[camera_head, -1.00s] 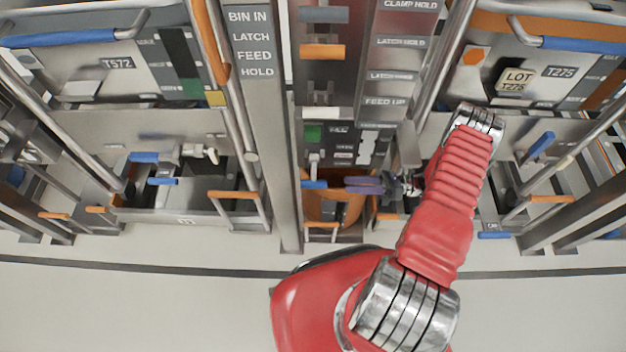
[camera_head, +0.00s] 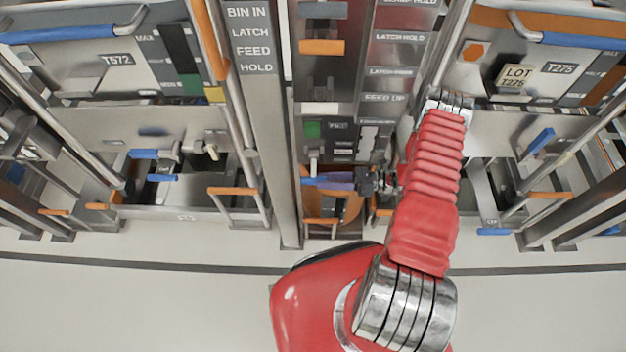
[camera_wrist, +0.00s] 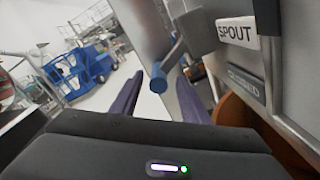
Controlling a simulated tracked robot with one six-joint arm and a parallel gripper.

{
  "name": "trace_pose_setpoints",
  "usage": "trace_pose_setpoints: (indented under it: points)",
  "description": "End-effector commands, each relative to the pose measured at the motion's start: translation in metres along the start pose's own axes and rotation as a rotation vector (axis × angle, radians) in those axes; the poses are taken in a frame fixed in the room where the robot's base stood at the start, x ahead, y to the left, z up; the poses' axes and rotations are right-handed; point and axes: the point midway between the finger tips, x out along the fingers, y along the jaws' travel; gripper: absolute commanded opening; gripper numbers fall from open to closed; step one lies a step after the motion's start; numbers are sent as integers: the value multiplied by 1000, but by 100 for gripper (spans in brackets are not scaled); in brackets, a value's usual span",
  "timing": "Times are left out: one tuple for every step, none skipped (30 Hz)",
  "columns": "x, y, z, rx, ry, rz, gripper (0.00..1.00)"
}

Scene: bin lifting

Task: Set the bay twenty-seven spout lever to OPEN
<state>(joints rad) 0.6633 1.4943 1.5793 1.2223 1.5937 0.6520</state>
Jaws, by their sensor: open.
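The spout lever (camera_wrist: 160,76) is a blue round-ended handle on a grey metal arm. In the wrist view it shows between the two purple fingers of my gripper (camera_wrist: 157,92), nearer the right one. The gripper is open. I cannot tell whether the lever end is between the fingertips or just beyond them. A SPOUT label (camera_wrist: 236,33) is right of the lever, with a darker plate below it that seems to read CLOSED (camera_wrist: 244,86). In the head view my gripper (camera_head: 330,181) is at the middle bay, low down, overlapping the blue handle there.
An orange container (camera_head: 318,208) sits below the gripper in the middle bay. A steel post (camera_head: 268,150) stands to its left. Neighbouring bays have blue and orange handles, including an orange one (camera_head: 235,191) at left.

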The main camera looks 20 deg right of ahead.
Motion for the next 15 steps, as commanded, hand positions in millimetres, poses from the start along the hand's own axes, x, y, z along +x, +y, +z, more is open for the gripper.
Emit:
trace_pose_setpoints:
  points:
    - [8, 1, 0, 1, 2, 3, 42]
    - [13, 1, 0, 2, 1, 3, 42]
    - [18, 1, 0, 2, 1, 3, 42]
    - [22, 1, 0, 2, 1, 3, 42]
    - [26, 1, 0, 2, 1, 3, 42]
    - [30, 0, 0, 1, 0, 2, 42]
    - [33, 0, 0, 1, 0, 2, 42]
    - [35, 0, 0, 1, 0, 2, 42]
    - [38, 0, 0, 1, 0, 1, 42]
    - [40, 0, 0, 1, 0, 1, 42]
    - [41, 0, 0, 1, -1, 0, 42]
    - [42, 0, 0, 1, -1, 0, 42]
    - [43, 0, 0, 1, -1, 0, 42]
    - [43, 0, 0, 1, -1, 0, 42]
    - [44, 0, 0, 1, -1, -1, 42]
